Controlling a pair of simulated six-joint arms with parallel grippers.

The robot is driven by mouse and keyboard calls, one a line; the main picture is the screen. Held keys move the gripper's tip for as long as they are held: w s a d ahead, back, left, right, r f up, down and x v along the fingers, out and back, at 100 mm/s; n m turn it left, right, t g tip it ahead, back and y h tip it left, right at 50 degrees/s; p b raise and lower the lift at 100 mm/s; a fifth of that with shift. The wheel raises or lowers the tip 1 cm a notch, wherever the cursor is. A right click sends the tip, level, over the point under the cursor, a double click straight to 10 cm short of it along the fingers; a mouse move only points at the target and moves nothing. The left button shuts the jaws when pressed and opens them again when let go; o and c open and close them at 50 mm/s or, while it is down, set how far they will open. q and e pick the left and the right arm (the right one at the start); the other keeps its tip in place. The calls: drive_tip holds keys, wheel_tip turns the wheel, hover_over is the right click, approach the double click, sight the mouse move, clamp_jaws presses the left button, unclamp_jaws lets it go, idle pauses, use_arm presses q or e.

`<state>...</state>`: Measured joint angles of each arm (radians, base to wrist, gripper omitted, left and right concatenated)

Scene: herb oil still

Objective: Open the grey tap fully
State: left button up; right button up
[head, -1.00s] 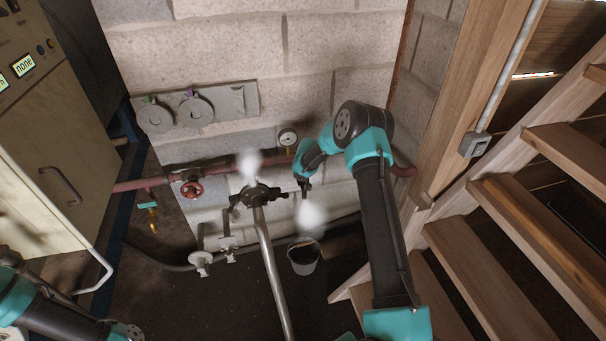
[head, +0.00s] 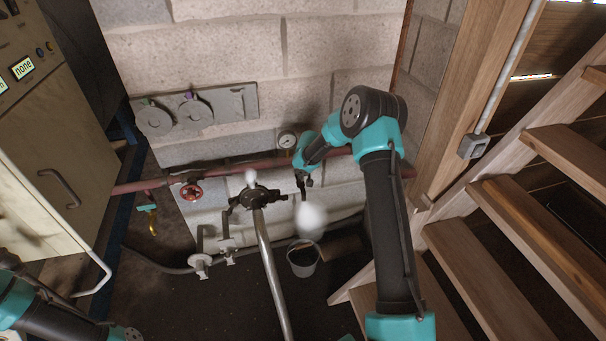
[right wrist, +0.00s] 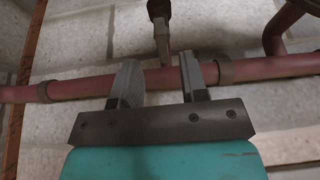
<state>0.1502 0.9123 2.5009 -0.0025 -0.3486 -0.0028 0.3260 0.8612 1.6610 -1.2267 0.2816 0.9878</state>
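In the right wrist view, what looks like the grey tap (right wrist: 161,42) is a short grey lever on a dark body, in front of the red pipe. My right gripper (right wrist: 158,72) is open. Its two fingers stand apart, and the lever's end lies just beyond and between the fingertips, with no contact that I can see. In the head view the right gripper (head: 303,186) points down at the wall, below the pressure gauge. The tap is too small and dark there to separate from the fingers. My left arm shows at the lower left, but its gripper is out of frame.
A red pipe (head: 240,167) with a red handwheel (head: 191,191) crosses the wall. A dark fitting (head: 255,196) tops a steel tube. White vapour (head: 311,218) hangs above a bucket (head: 303,258). Two pale taps (head: 200,262) stand lower left. Wooden stairs (head: 515,225) fill the right.

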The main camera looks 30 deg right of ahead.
drive_tip(key=v, duration=1.1)
drive_tip(key=shift+r, duration=0.3)
drive_tip(key=shift+s, duration=0.1)
drive_tip(key=s+a+f+n+g+y, duration=0.15)
drive_tip(key=s+a+f+y, duration=0.25)
drive_tip(key=s+a+f, duration=1)
drive_tip(key=s+a+f+g, duration=0.1)
drive_tip(key=s+a+f, duration=0.2)
drive_tip(key=s, duration=0.6)
drive_tip(key=s+a+f+g+y, duration=0.1)
drive_tip(key=s+a+f, duration=0.2)
drive_tip(key=s+a, duration=0.3)
drive_tip(key=s, duration=0.4)
drive_tip(key=shift+f, duration=0.4)
